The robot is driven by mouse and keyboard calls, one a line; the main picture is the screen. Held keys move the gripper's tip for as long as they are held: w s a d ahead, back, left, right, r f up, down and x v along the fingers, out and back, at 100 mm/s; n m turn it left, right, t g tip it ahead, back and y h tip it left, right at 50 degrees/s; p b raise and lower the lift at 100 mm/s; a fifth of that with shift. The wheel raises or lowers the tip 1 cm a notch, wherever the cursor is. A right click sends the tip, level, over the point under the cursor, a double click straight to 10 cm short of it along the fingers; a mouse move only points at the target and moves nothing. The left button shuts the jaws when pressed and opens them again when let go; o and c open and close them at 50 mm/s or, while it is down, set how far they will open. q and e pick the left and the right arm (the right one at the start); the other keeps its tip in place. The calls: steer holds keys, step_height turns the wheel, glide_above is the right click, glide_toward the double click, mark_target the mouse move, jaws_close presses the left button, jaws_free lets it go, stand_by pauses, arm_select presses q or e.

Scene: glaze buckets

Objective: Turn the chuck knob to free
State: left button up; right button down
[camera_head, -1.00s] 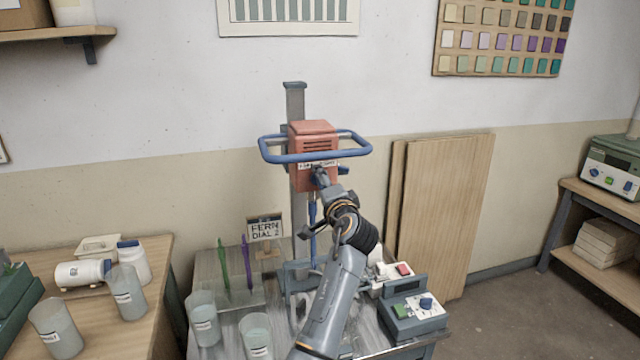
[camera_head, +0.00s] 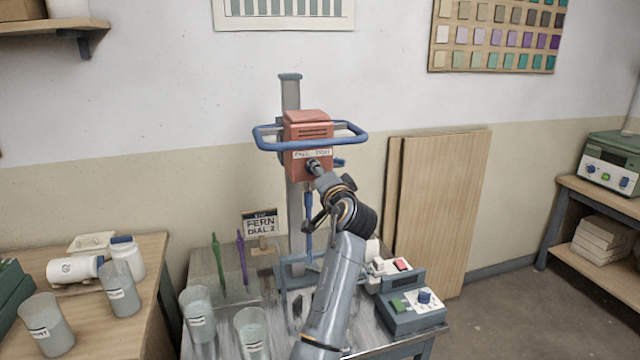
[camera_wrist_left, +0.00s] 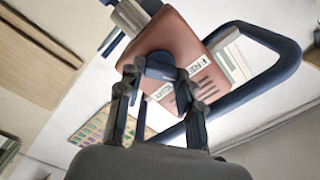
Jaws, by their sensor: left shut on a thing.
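The red-orange mixer head (camera_head: 308,132) sits on a grey upright post, with a blue ring handle (camera_head: 268,148) around it. A white label strip with words reading as FREE and TIGHT runs across its front. The dark blue chuck knob (camera_wrist_left: 158,68) is on the front face below the label. My left gripper (camera_head: 314,168) is at the knob; in the left wrist view its fingers (camera_wrist_left: 157,74) are on both sides of the knob and shut on it. The fingers cover part of the knob, so its exact pointing direction is unclear. My right gripper is not in view.
Below stands a grey cart with a blue shaft (camera_head: 308,215), a FERN DIAL 2 sign (camera_head: 261,224), green and purple stirrers, clear cups (camera_head: 197,315) and a control box (camera_head: 410,312). A wooden table with jars is at left. Boards (camera_head: 440,210) lean on the wall.

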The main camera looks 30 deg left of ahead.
arm_select(q)
steer(key=n+b, duration=0.3)
steer(key=shift+a+r, duration=0.15)
steer(key=shift+a, duration=0.05)
stand_by(0.5)
steer(key=o, duration=0.9)
steer(key=shift+o, duration=1.2)
steer(key=shift+a, duration=0.2)
steer(key=v, duration=0.7)
steer(key=shift+d, duration=0.15)
